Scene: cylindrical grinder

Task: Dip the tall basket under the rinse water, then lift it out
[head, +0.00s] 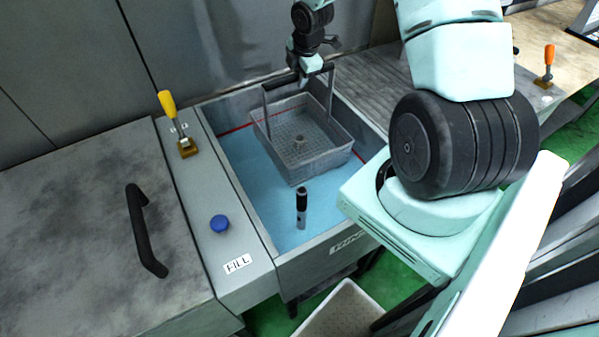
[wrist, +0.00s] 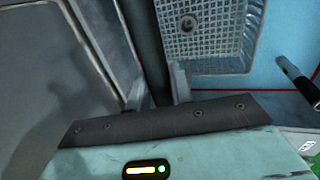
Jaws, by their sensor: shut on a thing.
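The tall basket (head: 293,165) is a grey mesh basket with a raised dark handle. It is over or in the rinse tank (head: 268,249), toward the back, roughly level. My gripper (head: 304,77) is shut on the top bar of the handle. In the wrist view my gripper's fingers (wrist: 162,93) close around the dark bar, and the mesh floor of the basket (wrist: 200,45) shows to the right. Blue rinse water (head: 250,180) shows left of and in front of the basket. I cannot tell whether the basket's underside touches the water.
A black and grey upright cylinder (head: 302,205) stands in the front of the tank. A grey lid with a black handle (head: 143,230) lies further left. A ribbed draining surface (head: 372,88) is behind right.

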